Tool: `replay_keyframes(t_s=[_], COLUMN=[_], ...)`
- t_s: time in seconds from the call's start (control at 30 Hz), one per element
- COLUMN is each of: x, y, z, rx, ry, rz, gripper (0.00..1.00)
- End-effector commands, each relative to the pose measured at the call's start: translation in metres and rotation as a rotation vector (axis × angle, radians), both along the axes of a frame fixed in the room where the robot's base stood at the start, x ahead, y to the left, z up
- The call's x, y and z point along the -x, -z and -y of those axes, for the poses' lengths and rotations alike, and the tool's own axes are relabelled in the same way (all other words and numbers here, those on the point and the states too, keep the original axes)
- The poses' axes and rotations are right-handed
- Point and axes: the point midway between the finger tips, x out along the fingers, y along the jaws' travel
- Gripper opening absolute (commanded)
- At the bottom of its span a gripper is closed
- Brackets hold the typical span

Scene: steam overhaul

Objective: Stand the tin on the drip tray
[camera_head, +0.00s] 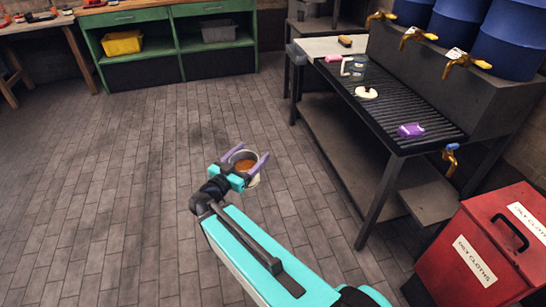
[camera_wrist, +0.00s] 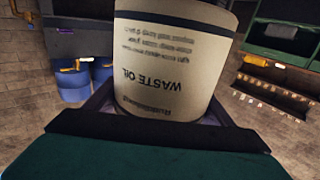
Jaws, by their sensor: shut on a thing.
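My gripper (camera_head: 249,160) is shut around a cream tin (camera_head: 253,181) and holds it in the air over open floor. Its round open top faces the head camera and shows orange-brown inside. In the wrist view the tin (camera_wrist: 175,60) fills the middle, with a dark band and the words WASTE OIL appearing upside down. The black ribbed drip tray (camera_head: 402,122) is on the bench at the right, well apart from the tin. A clear jug (camera_head: 356,68), a white round piece with a dark knob (camera_head: 366,92) and a purple object (camera_head: 411,130) are on it.
Blue drums (camera_head: 455,22) with brass taps (camera_head: 417,37) stand behind the tray. A red cloth bin (camera_head: 490,245) is at the lower right. A green shelf unit (camera_head: 180,45) is at the back. The tiled floor (camera_head: 130,180) at left is clear.

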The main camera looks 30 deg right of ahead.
Motion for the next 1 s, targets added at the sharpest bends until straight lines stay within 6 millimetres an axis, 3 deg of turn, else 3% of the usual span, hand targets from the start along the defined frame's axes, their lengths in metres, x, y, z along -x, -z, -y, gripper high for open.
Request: replay_keyframes(t_s=[0.3,0.5,0.7,1.0], x=[-0.018,-0.021,-0.021,-0.021], y=[-0.025,-0.036,-0.040,-0.040], z=[-0.088,-0.130,-0.148,-0.149], rx=[-0.007,-0.012,-0.013,-0.013], ry=[-0.119,-0.173,-0.196,-0.197], rz=[-0.001,-0.005,-0.008,-0.008], gripper=[0.15,0.15,0.15,0.15])
